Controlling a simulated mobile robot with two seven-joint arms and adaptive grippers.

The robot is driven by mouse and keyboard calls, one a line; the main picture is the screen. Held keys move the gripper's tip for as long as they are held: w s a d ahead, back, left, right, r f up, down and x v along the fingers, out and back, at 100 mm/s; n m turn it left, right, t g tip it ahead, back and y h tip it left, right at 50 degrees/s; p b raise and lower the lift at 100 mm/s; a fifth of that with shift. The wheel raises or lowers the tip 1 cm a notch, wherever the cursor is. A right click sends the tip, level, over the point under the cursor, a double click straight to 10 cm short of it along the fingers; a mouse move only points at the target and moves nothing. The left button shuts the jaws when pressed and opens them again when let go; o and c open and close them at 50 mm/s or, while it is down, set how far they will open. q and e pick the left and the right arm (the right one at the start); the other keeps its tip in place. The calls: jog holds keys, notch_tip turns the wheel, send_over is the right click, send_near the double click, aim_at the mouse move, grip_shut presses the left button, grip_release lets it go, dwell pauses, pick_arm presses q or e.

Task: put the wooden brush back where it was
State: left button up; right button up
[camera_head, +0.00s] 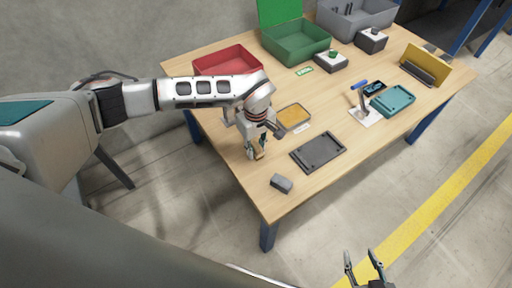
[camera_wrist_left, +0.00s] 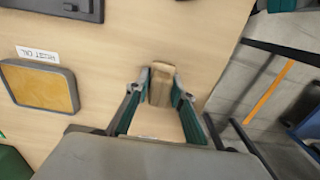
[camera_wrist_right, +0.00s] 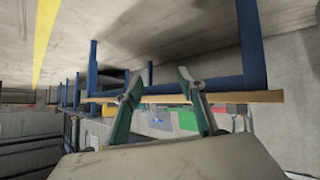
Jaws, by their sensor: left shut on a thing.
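The wooden brush (camera_wrist_left: 161,88) shows as a tan wooden block between the fingers of my left gripper (camera_wrist_left: 162,76) in the left wrist view. The left gripper (camera_head: 256,155) is shut on it, low over the near left part of the wooden table, and in the head view the brush (camera_head: 261,153) is mostly hidden by the fingers. I cannot tell whether the brush touches the table. My right gripper (camera_head: 364,264) is open and empty, off the table's near side; its spread fingers also show in the right wrist view (camera_wrist_right: 160,82).
A grey block (camera_head: 281,183) lies near the table's front corner. A dark tray (camera_head: 318,152) and an orange-topped pad (camera_head: 293,116) with a label lie right of the left gripper. Red (camera_head: 228,62) and green (camera_head: 297,43) bins stand behind. Bare wood surrounds the grey block.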

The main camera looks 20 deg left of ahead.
pick_arm(q)
jog(key=o, duration=1)
